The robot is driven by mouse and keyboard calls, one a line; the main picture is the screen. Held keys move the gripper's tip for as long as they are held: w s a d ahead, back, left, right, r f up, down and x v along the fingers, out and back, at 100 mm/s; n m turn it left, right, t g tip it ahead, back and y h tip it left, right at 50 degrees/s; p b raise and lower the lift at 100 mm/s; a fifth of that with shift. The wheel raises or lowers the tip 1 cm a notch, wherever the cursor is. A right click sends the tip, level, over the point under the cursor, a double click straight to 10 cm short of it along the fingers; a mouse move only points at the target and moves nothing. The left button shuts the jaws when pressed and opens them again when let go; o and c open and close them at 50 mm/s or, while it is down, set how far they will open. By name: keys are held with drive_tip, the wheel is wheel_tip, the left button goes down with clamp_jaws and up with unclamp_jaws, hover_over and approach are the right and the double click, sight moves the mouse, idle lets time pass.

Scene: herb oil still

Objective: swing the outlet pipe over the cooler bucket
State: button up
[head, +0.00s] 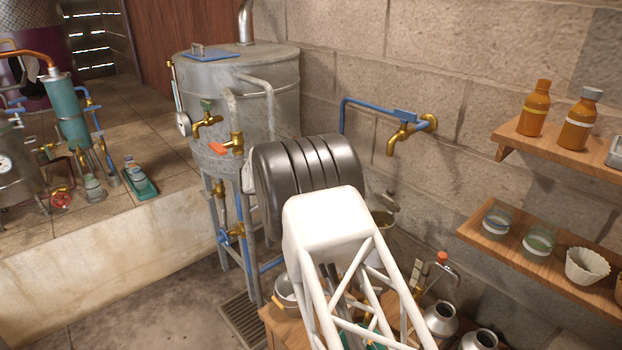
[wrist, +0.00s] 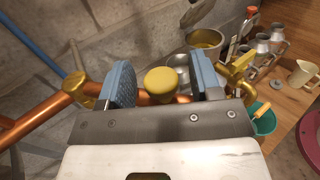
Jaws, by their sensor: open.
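In the wrist view my gripper (wrist: 162,80) is open, with one blue-grey pad on each side of a yellow knob (wrist: 160,80). Gaps show on both sides of the knob, so the pads look clear of it. The knob sits at a copper pipe (wrist: 24,126), which looks like the outlet pipe. The pipe comes from the left through a brass joint (wrist: 77,87) and passes behind the pads. A metal pail with a yellowish inside (wrist: 204,38) is beyond the gripper; I cannot tell whether it is the cooler bucket. In the head view my arm hides the gripper and knob.
A brass tap (wrist: 238,66) is close to the right pad. Cups and cans (wrist: 262,42) stand on a wooden surface at the right. In the head view a grey tank (head: 240,90) stands behind my arm, and wall shelves (head: 545,248) are at the right.

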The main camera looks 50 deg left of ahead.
drive_tip(key=shift+v, duration=2.95)
drive_tip(key=c, duration=0.6)
drive_tip(key=shift+s+d+f+g, duration=0.1)
drive_tip(key=shift+s+d+g, duration=0.15)
drive_tip(key=shift+g, duration=0.25)
clamp_jaws()
drive_tip(key=s+d+f+m+g+y, duration=0.2)
drive_tip(key=s+d+m+g+y, duration=0.3)
drive_tip(key=d+m+g+y, duration=0.5)
drive_tip(key=w+d+r+m+g+y, duration=0.1)
drive_tip(key=w+r+m+g+y, duration=0.5)
drive_tip(key=w+r, duration=0.5)
drive_tip(key=w+y, duration=0.1)
drive_tip(key=w, duration=0.3)
drive_tip(key=shift+d+r+m, duration=0.25)
drive_tip(key=shift+r+m, duration=0.05)
